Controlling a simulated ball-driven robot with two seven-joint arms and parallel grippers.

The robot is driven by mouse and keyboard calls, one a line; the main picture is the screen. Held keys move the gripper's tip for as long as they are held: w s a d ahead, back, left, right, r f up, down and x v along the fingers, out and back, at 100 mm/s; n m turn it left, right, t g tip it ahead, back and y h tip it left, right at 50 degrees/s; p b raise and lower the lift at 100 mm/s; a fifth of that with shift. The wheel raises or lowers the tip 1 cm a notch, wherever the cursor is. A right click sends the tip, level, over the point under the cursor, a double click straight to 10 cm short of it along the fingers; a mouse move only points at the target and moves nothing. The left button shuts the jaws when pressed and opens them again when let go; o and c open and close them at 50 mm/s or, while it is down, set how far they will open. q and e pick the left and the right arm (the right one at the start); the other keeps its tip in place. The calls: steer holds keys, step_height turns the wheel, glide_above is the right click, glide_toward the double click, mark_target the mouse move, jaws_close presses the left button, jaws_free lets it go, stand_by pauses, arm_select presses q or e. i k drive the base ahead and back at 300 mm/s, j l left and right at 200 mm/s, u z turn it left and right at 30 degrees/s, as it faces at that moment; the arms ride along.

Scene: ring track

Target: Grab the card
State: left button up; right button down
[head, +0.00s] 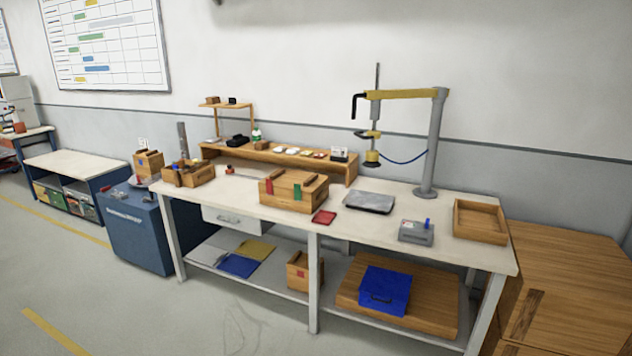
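A small flat red piece that looks like a card (324,217) lies on the workbench top (375,225), near its front edge and just right of a wooden box (293,189). A small white card-like piece with dark marks (339,154) stands upright at the right end of the raised wooden shelf (345,172). I cannot tell which of these is the card. Neither of my grippers shows in the head view.
A grey tray (370,202), a grey device (416,232) and an empty wooden tray (480,221) stand on the bench's right half. A post with a yellow arm (432,150) rises behind them. Wooden cabinets (570,280) stand at right. The floor in front is clear.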

mark_target(340, 151)
steer(key=i, duration=1.7)
steer(key=i+j+z, duration=0.1)
steer(key=i+z, duration=0.35)
steer(key=i+j+z, duration=0.3)
steer(key=i+z, duration=0.15)
steer(key=i+j+z, duration=0.85)
steer(key=j, duration=0.3)
